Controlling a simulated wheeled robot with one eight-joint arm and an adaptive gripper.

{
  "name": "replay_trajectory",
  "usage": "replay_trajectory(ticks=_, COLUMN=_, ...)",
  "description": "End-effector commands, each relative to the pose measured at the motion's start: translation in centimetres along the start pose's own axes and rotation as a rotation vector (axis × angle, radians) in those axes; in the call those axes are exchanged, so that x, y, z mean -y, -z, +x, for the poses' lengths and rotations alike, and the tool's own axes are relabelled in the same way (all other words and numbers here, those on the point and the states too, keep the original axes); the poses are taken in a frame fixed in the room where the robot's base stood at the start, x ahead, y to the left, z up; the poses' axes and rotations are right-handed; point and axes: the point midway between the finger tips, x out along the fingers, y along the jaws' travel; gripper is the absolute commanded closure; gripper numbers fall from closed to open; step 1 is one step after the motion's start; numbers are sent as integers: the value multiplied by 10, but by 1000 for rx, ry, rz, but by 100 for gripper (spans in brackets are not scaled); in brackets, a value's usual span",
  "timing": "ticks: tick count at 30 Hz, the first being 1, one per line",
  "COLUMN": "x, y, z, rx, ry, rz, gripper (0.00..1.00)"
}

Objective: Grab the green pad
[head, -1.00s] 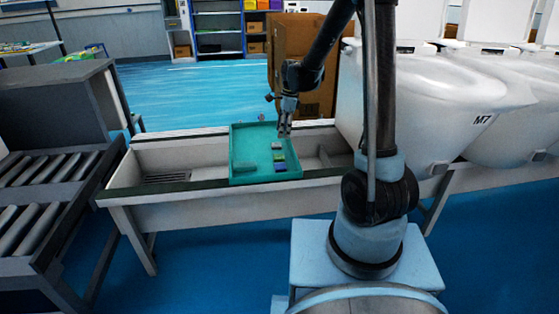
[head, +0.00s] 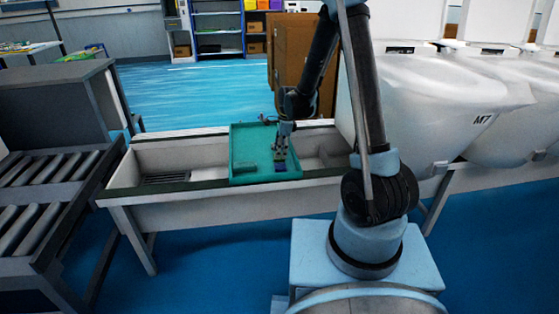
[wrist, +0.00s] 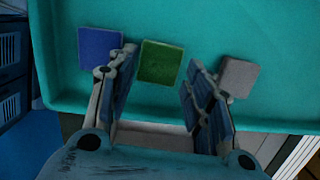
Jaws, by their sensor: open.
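The green pad (wrist: 161,62) lies flat on the floor of the teal tray (head: 236,149) in the wrist view, between a blue pad (wrist: 100,48) on the left and a grey pad (wrist: 238,76) on the right. My gripper (wrist: 160,72) is open, with one finger on each side of the green pad in the picture; I cannot tell whether the fingers touch it. In the head view my gripper (head: 280,160) hangs over the right part of the tray.
The tray rests on a white trough-like bench (head: 200,204).

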Motion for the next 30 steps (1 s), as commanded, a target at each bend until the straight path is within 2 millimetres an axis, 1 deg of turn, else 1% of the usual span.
replay_trajectory(ticks=3, x=0, y=0, z=13, rx=0, ry=0, rz=-1, gripper=53)
replay_trajectory(ticks=9, x=0, y=0, z=22, rx=0, ry=0, rz=0, gripper=53)
replay_trajectory(ticks=16, x=0, y=0, z=23, rx=0, ry=0, rz=0, gripper=53)
replay_trajectory(ticks=18, x=0, y=0, z=23, rx=0, ry=0, rz=0, gripper=66)
replay_trajectory(ticks=19, x=0, y=0, z=23, rx=0, ry=0, rz=0, gripper=68)
replay_trajectory(ticks=30, x=0, y=0, z=21, rx=0, ry=0, rz=0, gripper=68)
